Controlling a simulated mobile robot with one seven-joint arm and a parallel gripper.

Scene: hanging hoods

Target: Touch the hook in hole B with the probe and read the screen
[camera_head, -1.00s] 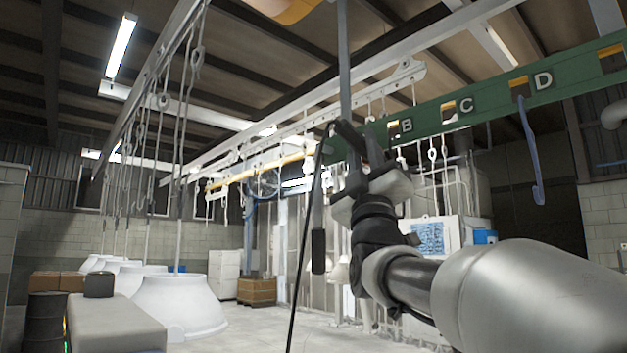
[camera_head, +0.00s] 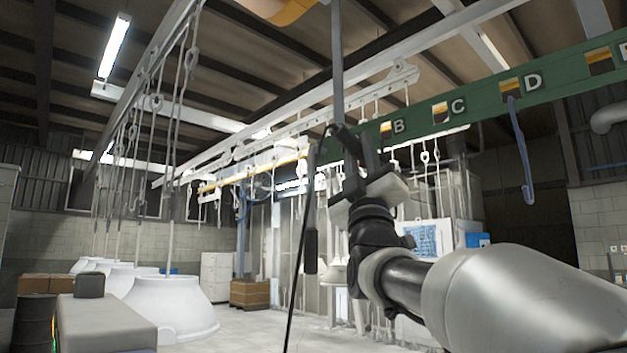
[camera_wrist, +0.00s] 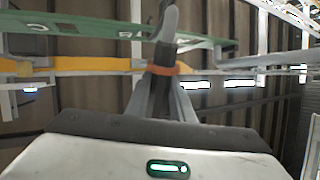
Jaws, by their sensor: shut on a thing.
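A green beam (camera_head: 470,108) with lettered holes crosses the right of the head view. Hole B (camera_head: 387,130) is the yellow-edged opening left of the letter B. I cannot make out a hook in it. A blue hook (camera_head: 521,160) hangs from the hole beside the letter D. My gripper (camera_head: 350,150) is raised, left of and slightly below hole B in the picture. In the wrist view my gripper (camera_wrist: 166,75) is shut on a grey, round-tipped piece, apparently the probe (camera_wrist: 170,20), with an orange band at its base. I see no readable screen.
A grey vertical bar (camera_head: 337,60) rises above my gripper. A dark cable (camera_head: 298,290) and a black handle-like piece (camera_head: 311,230) hang left of my arm. White hoods (camera_head: 170,305) hang at left. A blue-and-white panel (camera_head: 427,240) stands behind.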

